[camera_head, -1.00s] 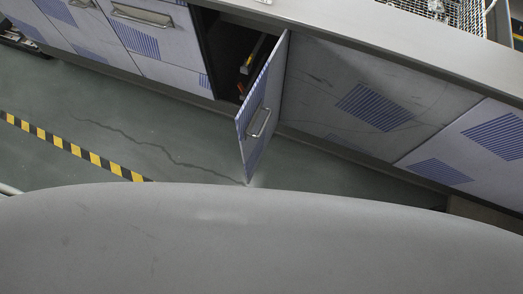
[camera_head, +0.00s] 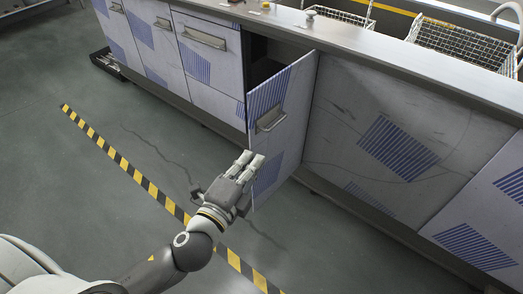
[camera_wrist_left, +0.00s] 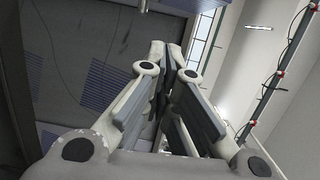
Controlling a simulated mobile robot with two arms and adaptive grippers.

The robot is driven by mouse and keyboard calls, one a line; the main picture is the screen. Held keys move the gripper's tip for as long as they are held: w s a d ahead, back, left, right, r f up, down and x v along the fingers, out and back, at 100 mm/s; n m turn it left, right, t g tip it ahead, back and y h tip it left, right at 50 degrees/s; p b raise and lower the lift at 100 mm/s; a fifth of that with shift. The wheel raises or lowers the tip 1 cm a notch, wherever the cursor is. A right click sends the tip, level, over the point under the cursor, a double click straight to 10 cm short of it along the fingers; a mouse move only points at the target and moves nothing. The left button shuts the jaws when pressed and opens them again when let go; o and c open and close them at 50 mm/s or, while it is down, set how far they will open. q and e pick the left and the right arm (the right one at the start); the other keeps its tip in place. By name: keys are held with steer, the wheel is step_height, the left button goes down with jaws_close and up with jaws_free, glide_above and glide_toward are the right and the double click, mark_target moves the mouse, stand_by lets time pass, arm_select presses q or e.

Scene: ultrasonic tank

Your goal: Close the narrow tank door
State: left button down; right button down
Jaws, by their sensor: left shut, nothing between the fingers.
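The narrow tank door (camera_head: 290,110) stands open in the head view, swung out from the cabinet front with a dark gap beside it. It is pale with blue striped patches and has a metal handle (camera_head: 271,119). My left gripper (camera_head: 248,163) is shut and empty, in front of the door's lower part, below the handle. I cannot tell whether it touches the door. In the left wrist view the fingers (camera_wrist_left: 172,62) are close together, with a striped panel behind them on the left. My right gripper is in neither view.
Closed cabinet panels (camera_head: 148,45) run left of the opening, and a wide panel (camera_head: 375,140) stands to the right. Wire baskets (camera_head: 455,50) sit in the counter top. The floor in front is open, with black-and-yellow tape (camera_head: 150,188) across it.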

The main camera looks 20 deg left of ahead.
mark_target(257, 126)
arm_select(q)
steer(key=w, duration=0.3)
steer(key=w+a, duration=0.1)
steer(key=w, duration=0.3)
steer(key=w+a+r, duration=0.1)
steer(key=w, duration=0.3)
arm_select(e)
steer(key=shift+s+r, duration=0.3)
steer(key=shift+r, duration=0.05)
arm_select(q)
steer(key=shift+a+f, duration=0.1)
steer(key=shift+a, duration=0.05)
